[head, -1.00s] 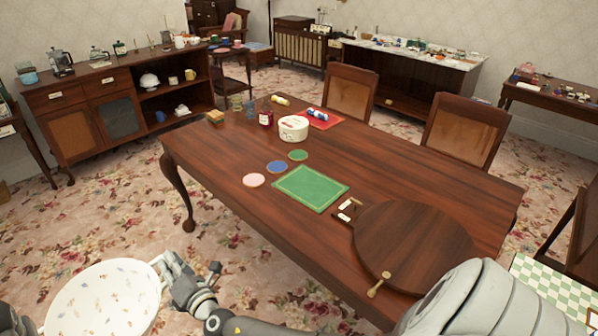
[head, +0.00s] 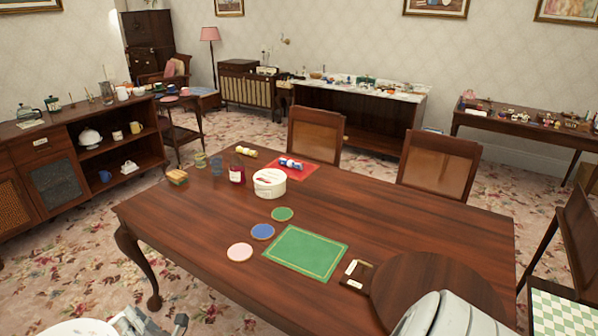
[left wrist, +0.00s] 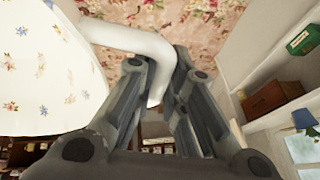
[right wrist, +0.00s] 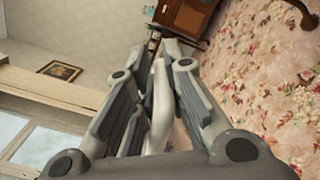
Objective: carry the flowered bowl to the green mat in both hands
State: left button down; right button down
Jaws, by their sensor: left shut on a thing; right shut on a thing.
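The flowered bowl (head: 68,328) is white and only its far rim shows at the bottom left of the head view, in front of the table. The green mat (head: 306,253) lies flat on the wooden table, with nothing on it. My right gripper (head: 145,322) is at the bowl's right side; in the right wrist view (right wrist: 158,85) its fingers are shut on a white part of the bowl. My left gripper (left wrist: 165,90) is out of the head view; in the left wrist view it is shut on a white curved part beside the flowered wall (left wrist: 40,80).
The table (head: 190,235) holds pink (head: 239,252), blue (head: 262,232) and green (head: 282,214) coasters left of the mat. A white round box (head: 269,183) stands behind them. A round wooden board (head: 430,285) lies right of the mat. Chairs stand behind the table.

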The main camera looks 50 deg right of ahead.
aim_at(306, 249)
jog(key=i+z, duration=0.35)
jog(key=i, duration=0.4)
jog(key=i+j+z, duration=0.15)
jog(key=i+z, duration=0.15)
jog(key=i, duration=0.5)
jog(key=z, duration=2.1)
